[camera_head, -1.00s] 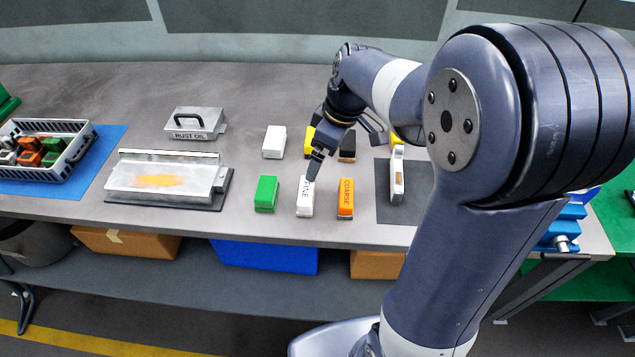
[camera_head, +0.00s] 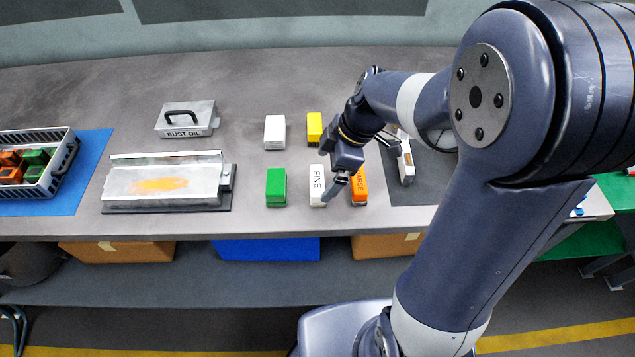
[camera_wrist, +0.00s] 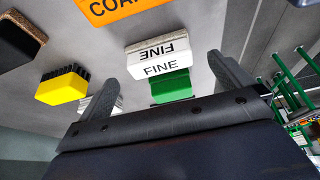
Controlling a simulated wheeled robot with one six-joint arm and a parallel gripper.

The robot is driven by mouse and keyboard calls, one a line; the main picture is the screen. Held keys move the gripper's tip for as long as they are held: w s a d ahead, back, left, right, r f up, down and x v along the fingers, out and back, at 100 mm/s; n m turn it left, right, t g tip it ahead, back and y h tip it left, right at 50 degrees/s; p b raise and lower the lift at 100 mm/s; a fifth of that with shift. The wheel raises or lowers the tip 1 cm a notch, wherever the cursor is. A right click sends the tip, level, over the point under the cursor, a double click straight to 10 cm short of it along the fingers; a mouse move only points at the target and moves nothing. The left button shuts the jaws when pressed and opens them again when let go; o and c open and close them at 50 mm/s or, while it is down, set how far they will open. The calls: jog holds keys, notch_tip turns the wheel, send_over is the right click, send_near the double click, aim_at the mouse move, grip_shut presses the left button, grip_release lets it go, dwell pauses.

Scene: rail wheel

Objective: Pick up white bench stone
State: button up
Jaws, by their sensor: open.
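The white bench stone marked FINE (camera_head: 317,186) lies on the workbench between a green block (camera_head: 276,187) and an orange block marked COARSE (camera_head: 360,187). My gripper (camera_head: 334,188) is at its right side, over the gap toward the orange block, and hides part of both. In the wrist view my gripper (camera_wrist: 160,72) is open and empty. The FINE stone (camera_wrist: 158,57) shows beyond and between the two fingers, with its lettering on two faces. I cannot tell whether a finger touches it.
A plain white block (camera_head: 275,132) and a yellow block (camera_head: 314,128) lie behind. A black-bristled yellow brush (camera_wrist: 62,84) shows in the wrist view. A RUST OIL box (camera_head: 186,120), a clear-lidded tray (camera_head: 166,182) and a crate (camera_head: 40,165) stand left. The bench's front edge is close.

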aim_at(318, 179)
jog(key=p+x, duration=0.1)
jog(key=x, duration=0.3)
jog(key=shift+a+f, duration=0.3)
jog(key=c, duration=1)
jog(key=shift+c, duration=0.2)
notch_tip(318, 179, up, 10)
jog(key=shift+r+b, duration=0.1)
jog(key=shift+b, duration=0.35)
